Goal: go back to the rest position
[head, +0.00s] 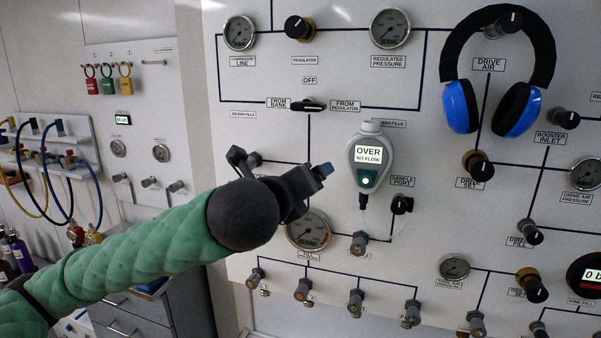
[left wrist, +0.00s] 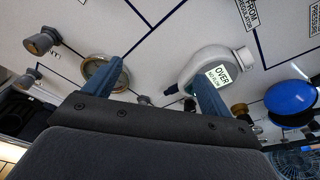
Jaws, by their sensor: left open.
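My left arm comes in from the left in a green padded sleeve. Its dark gripper with blue fingers (head: 316,176) is in front of the panel, left of the handheld analyzer (head: 369,158). In the left wrist view the two blue fingers (left wrist: 158,88) are spread apart with nothing between them. The analyzer (left wrist: 214,64) shows behind the right finger there; I cannot tell whether they touch. Its screen reads "OVER NO FLOW". My right gripper is not in view.
The white panel (head: 270,80) carries gauges, knobs and valves. Blue ear defenders (head: 462,107) hang at the upper right. A pressure gauge (head: 308,231) is just below my gripper. Coloured padlocks (head: 108,80), hoses (head: 72,185) and a grey drawer cabinet (head: 140,315) are at the left.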

